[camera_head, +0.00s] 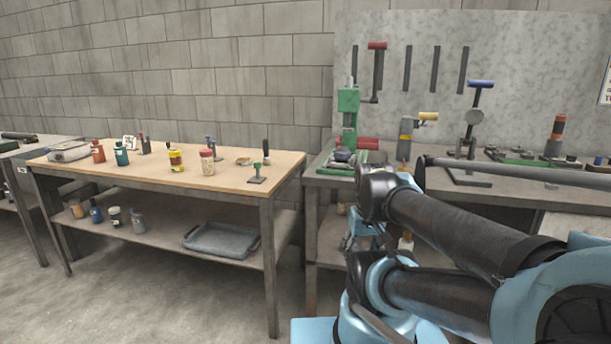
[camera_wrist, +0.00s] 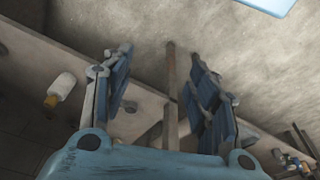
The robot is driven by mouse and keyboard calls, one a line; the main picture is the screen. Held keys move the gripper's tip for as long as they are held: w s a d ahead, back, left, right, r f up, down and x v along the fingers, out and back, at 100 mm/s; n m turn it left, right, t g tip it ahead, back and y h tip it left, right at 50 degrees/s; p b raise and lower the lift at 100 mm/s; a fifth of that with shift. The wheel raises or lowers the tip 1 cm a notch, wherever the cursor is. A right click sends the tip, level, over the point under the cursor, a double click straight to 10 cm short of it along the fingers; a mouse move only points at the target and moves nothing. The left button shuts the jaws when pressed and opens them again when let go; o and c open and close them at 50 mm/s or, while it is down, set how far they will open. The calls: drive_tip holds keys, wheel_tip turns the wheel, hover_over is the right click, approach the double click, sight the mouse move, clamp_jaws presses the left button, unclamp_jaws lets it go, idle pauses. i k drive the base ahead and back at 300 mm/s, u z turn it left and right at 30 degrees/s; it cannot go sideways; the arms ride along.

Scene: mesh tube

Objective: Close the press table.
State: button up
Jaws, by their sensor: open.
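The grey press table (camera_head: 322,182) stands right of centre against the wall in the head view. A green press (camera_head: 348,118) with a red handle stands on its left end. A dark press with a blue handle (camera_head: 478,86) stands further right. My arm covers much of the table's front and lower part, so I cannot tell the state of any drawer or moving part there. In the wrist view my gripper (camera_wrist: 162,58) is open and empty, its blue-padded fingers apart on either side of a table leg (camera_wrist: 171,85) seen beyond them. I cannot make out the gripper clearly in the head view.
A wooden-topped table (camera_head: 130,172) with bottles and tools stands left, with a grey tray (camera_head: 222,240) on its lower shelf. A narrow gap separates it from the press table. A white bottle (camera_wrist: 62,86) lies in the wrist view. The floor (camera_head: 170,305) at front left is clear.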

sight(341, 161)
drive_tip(key=u, duration=0.9)
drive_tip(key=k, duration=1.75)
drive_tip(key=z, duration=0.85)
drive_tip(key=i, duration=1)
